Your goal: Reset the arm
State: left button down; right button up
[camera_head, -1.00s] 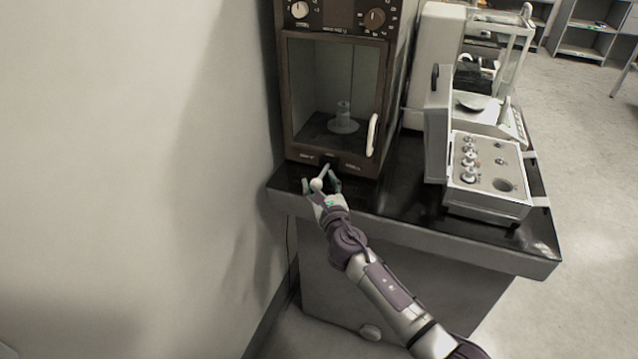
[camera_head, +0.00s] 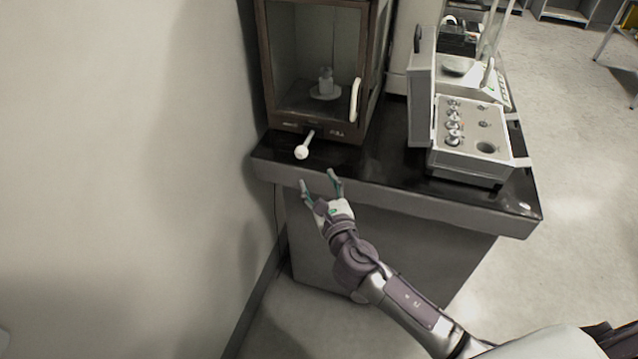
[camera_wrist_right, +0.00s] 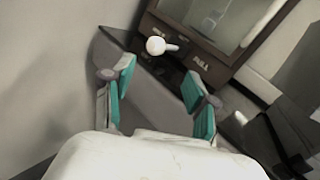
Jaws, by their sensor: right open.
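My right gripper (camera_head: 319,182) is open and empty in front of the black table's front edge, below the oven-like cabinet. Its two teal-padded fingers also show spread apart in the right wrist view (camera_wrist_right: 157,97). A white round-ended knob on a short stem (camera_head: 302,152) sticks out from the cabinet's lower front, beyond the fingertips and apart from them. The knob also shows past the fingers in the right wrist view (camera_wrist_right: 156,46). My left gripper is not in view.
The brown cabinet (camera_head: 275,70) has a glass door with a white handle (camera_head: 355,100); a small pale object on a round base (camera_head: 326,84) stands inside. A grey instrument case (camera_head: 470,140) sits open at right. The wall is close on the left.

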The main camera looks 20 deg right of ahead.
dwell(0.3)
jog(key=s+d+f+m+g+p, duration=0.1)
jog(key=f+m+g, duration=0.15)
jog(key=f, duration=0.35)
jog(key=s+d+f+m+g, duration=0.1)
jog(key=s+d+f+m, duration=0.1)
jog(key=f+m, duration=0.35)
jog(key=s+d+f+m+g+p, duration=0.1)
jog(key=f+g, duration=0.1)
jog(key=f, duration=0.6)
jog(key=s+d+f+m+g+p, duration=0.1)
jog(key=s+d+f+m+g, duration=0.25)
jog(key=s+f+m, duration=0.8)
jog(key=s+f+m+g, duration=0.2)
jog(key=s+f+m, duration=0.3)
jog(key=s, duration=0.6)
jog(key=s+f+m+g+p, duration=0.1)
jog(key=s+f+m+g, duration=0.2)
jog(key=s, duration=0.9)
jog(key=s+f+m+g+p, duration=0.1)
jog(key=s+f+m+g, duration=0.2)
jog(key=s+f+m, duration=0.4)
jog(key=s+f, duration=0.2)
jog(key=s, duration=0.2)
jog(key=shift+s+m, duration=0.35)
jog(key=shift+s, duration=0.05)
